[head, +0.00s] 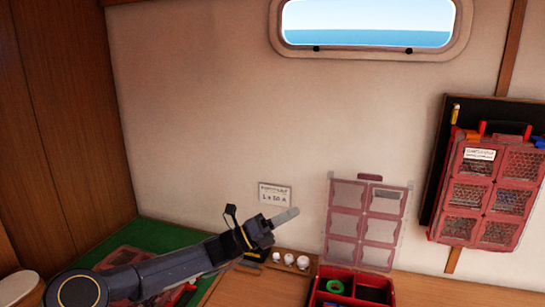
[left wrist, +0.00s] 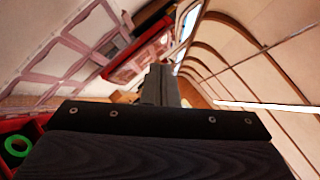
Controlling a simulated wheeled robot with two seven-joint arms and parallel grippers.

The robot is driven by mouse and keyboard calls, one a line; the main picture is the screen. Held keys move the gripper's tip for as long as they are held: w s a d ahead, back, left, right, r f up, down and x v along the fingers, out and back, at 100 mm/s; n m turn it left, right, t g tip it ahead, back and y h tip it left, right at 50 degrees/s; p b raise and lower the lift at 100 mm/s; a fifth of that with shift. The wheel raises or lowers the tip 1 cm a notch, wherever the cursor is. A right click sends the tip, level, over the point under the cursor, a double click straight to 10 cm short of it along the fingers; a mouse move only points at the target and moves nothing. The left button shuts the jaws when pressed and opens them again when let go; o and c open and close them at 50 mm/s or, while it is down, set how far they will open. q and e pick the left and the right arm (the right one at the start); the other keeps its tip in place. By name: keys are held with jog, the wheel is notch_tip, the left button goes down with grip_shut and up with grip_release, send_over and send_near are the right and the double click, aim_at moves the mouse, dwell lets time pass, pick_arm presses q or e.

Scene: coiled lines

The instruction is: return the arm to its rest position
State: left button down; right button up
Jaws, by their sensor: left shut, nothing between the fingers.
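My left arm comes in from the lower left in the head view, over the green mat. My left gripper (head: 286,216) is shut and empty, held up in front of the wall near a small label card. In the left wrist view the shut fingers (left wrist: 161,85) point away from the camera with nothing between them. My right gripper is in neither view.
An open red compartment box (head: 318,297) with a raised clear lid (head: 364,220) stands right of the gripper, holding a green ring (head: 335,287). Small white items (head: 290,259) sit behind. A red organizer (head: 492,190) hangs on the wall. The green mat (head: 160,232) lies left.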

pick_arm(q)
jog(key=s+a+f+m+g+y, duration=0.15)
jog(key=s+m+y, duration=0.25)
jog(key=s+m, duration=0.4)
jog(key=s+a+m+g+y, duration=0.3)
jog(key=s+m+y, duration=0.1)
jog(key=s+m, duration=0.45)
jog(key=s+a+f+m+t+y, duration=0.1)
jog(key=s+a+f+m+y, duration=0.2)
jog(key=s+a, duration=0.3)
jog(key=s+a+f+m+t+y, duration=0.1)
jog(key=s+a+f+m+y, duration=0.2)
jog(key=s+a+f+m, duration=0.2)
jog(key=s+a+f+m+t+y+b, duration=0.1)
jog(key=s+a+f+m+y, duration=0.3)
jog(key=s+a, duration=0.4)
jog(key=s+m+t, duration=0.1)
jog(key=s, duration=0.3)
jog(key=shift+s+a, duration=0.25)
jog(key=shift+a, duration=0.05)
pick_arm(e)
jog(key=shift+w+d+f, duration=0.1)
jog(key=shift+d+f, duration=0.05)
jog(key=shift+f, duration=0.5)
